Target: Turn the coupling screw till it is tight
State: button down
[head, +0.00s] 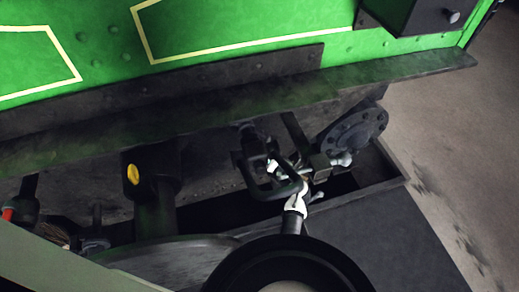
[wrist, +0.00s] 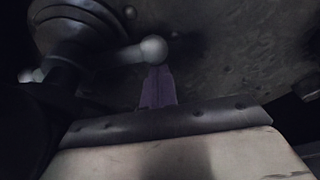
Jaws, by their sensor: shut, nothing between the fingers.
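The coupling screw shows in the head view below the green body, with a pale ball-ended bar (head: 340,160) and dark shackle links (head: 265,180) beside it. In the wrist view the bar (wrist: 115,57) runs across the upper left, with a round ball (wrist: 153,49) at its right end and a dark round boss (wrist: 75,25) above. My gripper (wrist: 157,72) has its fingers together, empty, with the tips just below the ball; I cannot tell whether they touch it. In the head view my gripper (head: 299,188) is small, close under the coupling, its fingertips partly lost among the metal parts.
A dark beam (head: 230,110) runs under the green tram body (head: 200,30). A bolted round flange (head: 355,132) is right of the coupling. A dark post with a yellow oval (head: 132,174) stands left. Pale open ground (head: 440,130) lies at the right.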

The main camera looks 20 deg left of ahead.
jog(key=shift+w+d+r+n+p, duration=0.45)
jog(key=shift+d+r+n+p, duration=0.1)
jog(key=shift+d+r+n, duration=0.15)
jog(key=shift+w+d+r+p, duration=0.45)
jog(key=shift+d+r+p, duration=0.15)
jog(key=shift+r+p, duration=0.3)
jog(key=shift+f, duration=0.1)
